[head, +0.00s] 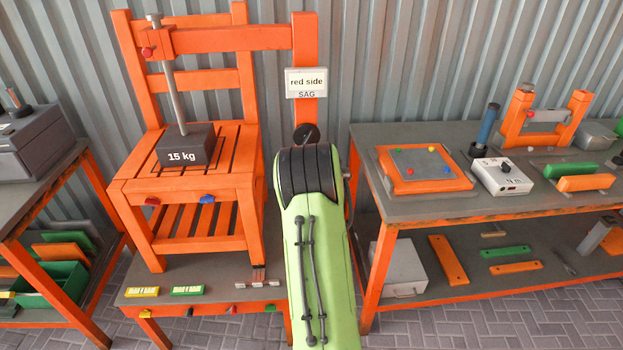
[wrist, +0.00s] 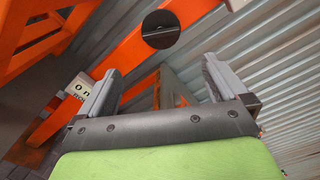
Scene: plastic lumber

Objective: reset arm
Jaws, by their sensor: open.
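My green arm stands upright in the middle of the head view, folded at its dark joint, and hides part of the orange post behind it. My gripper (wrist: 163,85) shows in the wrist view with its two grey fingers wide apart and nothing between them. Beyond the fingers are an orange post (wrist: 127,57) with a round black disc (wrist: 160,30) and the corrugated wall. The gripper itself cannot be made out in the head view.
An orange chair (head: 195,205) with a 15 kg weight (head: 185,147) stands left of my arm on a low platform (head: 220,275). A workbench (head: 470,210) with tools stands right. A left bench (head: 40,190) holds a grey box. A sign (head: 306,82) reads "red side".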

